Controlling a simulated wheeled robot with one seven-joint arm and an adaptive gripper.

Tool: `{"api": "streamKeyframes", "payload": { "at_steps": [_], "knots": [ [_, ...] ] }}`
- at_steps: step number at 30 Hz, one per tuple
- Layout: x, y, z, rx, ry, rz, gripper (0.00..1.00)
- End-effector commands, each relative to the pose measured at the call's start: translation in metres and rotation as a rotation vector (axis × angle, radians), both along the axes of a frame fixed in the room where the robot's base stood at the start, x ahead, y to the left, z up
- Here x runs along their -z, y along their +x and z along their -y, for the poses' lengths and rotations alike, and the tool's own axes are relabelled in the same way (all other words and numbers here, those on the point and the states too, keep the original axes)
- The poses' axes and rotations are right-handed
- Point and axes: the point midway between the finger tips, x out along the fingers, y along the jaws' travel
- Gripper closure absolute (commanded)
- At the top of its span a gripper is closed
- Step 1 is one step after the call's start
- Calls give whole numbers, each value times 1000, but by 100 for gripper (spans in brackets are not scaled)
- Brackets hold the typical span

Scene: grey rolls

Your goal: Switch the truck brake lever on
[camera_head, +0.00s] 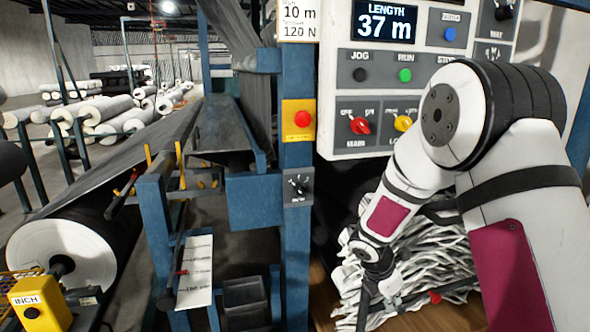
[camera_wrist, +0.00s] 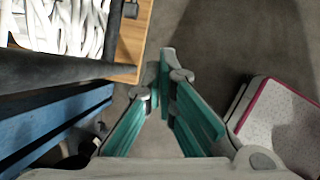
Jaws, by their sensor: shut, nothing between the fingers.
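I cannot make out the truck brake lever for certain. A small red-tipped part (camera_head: 435,297) shows low among the white strips in the head view and may be it. The wooden truck bed (camera_head: 405,322) carries a heap of white strips (camera_head: 425,262); the bed's edge also shows at the upper left of the wrist view (camera_wrist: 132,42). My gripper (camera_head: 363,318) points down at the left side of the heap, partly cut off by the picture's bottom edge. In the wrist view its teal-padded fingers (camera_wrist: 168,62) are shut and empty, over grey floor, apart from the truck.
A control panel (camera_head: 420,75) with red and yellow knobs hangs above the heap. Blue machine posts (camera_head: 297,215) stand left of my arm. A dark bar (camera_wrist: 50,70) and blue beam (camera_wrist: 50,120) lie left in the wrist view. Bare floor (camera_wrist: 215,40) lies ahead of the fingers.

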Motion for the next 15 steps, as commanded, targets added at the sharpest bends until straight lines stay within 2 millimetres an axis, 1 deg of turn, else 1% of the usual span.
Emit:
{"api": "streamKeyframes", "payload": {
  "at_steps": [1, 8, 11, 15],
  "knots": [
    [-7, -1, 2, 19, 1, 11, 100],
    [-31, -11, 6, 112, 10, 47, 100],
    [-45, -17, 9, 166, 16, 68, 100],
    [-70, -30, 13, 267, 28, 107, 100]
  ]
}}
